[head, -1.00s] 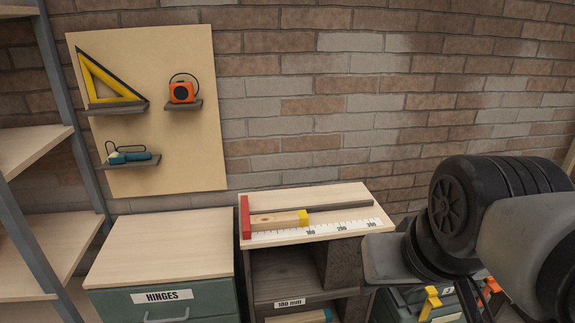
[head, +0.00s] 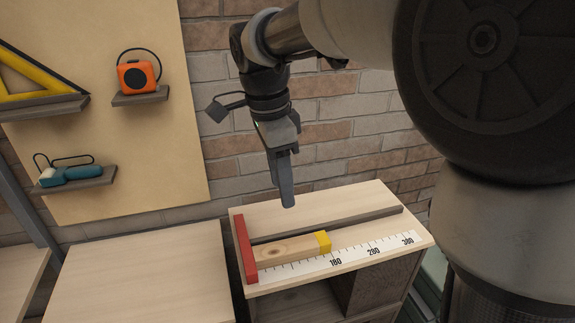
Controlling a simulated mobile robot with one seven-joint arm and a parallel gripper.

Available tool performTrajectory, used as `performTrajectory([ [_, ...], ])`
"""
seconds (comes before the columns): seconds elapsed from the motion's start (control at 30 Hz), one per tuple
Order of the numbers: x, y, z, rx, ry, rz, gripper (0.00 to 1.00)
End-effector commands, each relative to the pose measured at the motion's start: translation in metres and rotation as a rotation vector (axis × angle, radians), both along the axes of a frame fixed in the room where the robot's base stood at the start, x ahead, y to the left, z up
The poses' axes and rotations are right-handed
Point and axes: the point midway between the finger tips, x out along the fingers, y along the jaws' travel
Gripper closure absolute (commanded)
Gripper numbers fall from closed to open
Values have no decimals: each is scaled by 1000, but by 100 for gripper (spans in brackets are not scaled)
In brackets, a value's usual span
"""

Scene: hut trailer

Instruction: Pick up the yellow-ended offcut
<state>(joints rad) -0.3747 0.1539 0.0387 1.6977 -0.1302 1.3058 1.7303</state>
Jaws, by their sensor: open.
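The yellow-ended offcut (head: 288,249) is a short light wooden piece with a yellow right end. It lies on the measuring board (head: 385,215), its left end at the red stop (head: 245,249). A white scale (head: 345,259) runs along its front side and a dark strip along its back. My gripper (head: 287,204) points down above the board, apart from the offcut and seemingly a little behind it in the picture. Its fingers overlap from this side, and nothing shows between them. The whole top of the offcut is in sight.
A bare wooden cabinet top (head: 145,275) stands to the left. On the wall panel, small shelves hold an orange tape measure (head: 138,76), a yellow set square (head: 35,72) and a teal tool (head: 70,175). The brick wall is close behind the board.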

Motion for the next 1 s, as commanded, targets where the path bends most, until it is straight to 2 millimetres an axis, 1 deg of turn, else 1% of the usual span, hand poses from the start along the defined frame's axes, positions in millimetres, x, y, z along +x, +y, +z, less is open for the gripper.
performTrajectory([
  [0.17,0,-3,-31,-3,6,-11,55],
  [0.4,2,-9,-84,-3,7,-10,55],
  [0.5,3,-11,-101,-3,5,-10,55],
  [0.6,4,-12,-113,-2,3,-10,55],
  [0.77,4,-14,-122,-2,2,-9,55],
  [0.83,4,-14,-128,-2,3,-10,55],
  [1.0,5,-17,-155,-1,5,-10,55],
])
